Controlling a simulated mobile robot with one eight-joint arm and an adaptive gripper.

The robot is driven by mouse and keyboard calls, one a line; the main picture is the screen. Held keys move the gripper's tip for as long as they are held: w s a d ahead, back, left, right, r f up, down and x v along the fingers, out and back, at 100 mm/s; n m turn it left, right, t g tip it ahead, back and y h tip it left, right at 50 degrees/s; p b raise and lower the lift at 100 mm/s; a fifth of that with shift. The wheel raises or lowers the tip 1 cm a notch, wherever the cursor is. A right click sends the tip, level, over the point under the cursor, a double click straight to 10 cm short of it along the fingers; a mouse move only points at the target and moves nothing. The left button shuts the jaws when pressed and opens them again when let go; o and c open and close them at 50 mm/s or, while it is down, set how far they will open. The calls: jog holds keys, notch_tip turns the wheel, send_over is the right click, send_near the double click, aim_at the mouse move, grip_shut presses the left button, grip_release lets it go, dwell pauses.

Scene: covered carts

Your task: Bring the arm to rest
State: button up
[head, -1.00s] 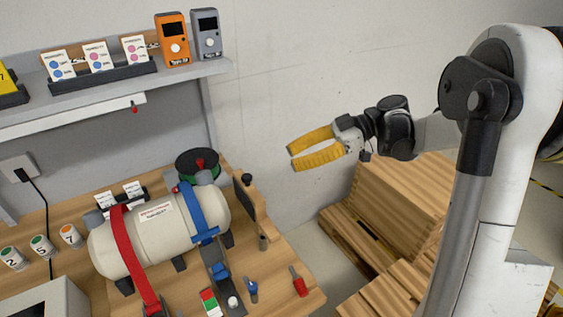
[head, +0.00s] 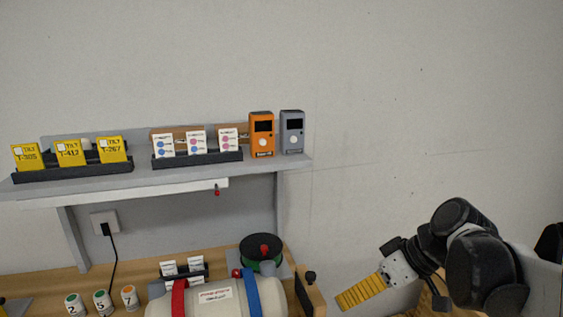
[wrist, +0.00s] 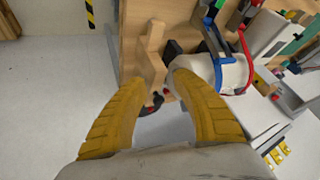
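My gripper (head: 345,298) is at the lower right of the head view, in front of the bare wall and right of the bench. There its yellow fingers overlap and look like one band. In the wrist view, my gripper (wrist: 157,80) shows two yellow fingers spread apart with nothing held between them. My dark wrist joints and part of my arm show behind it in the head view; the rest is cut off.
The bench holds a white tank (head: 210,307) with red and blue straps, and a dark green reel (head: 262,250). Above is a shelf (head: 200,177) with yellow cards, an orange meter (head: 262,135) and a grey meter (head: 292,132). Bare floor (wrist: 55,85) shows in the wrist view.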

jog(key=s+d+f+m+t+h, duration=0.2)
jog(key=s+d+m+t+h, duration=0.2)
jog(key=s, duration=0.5)
jog(key=shift+s+d+f+m+h, duration=0.2)
jog(key=shift+s+m+h, duration=0.1)
jog(key=shift+m+h, duration=1.15)
jog(key=shift+m+y, duration=0.25)
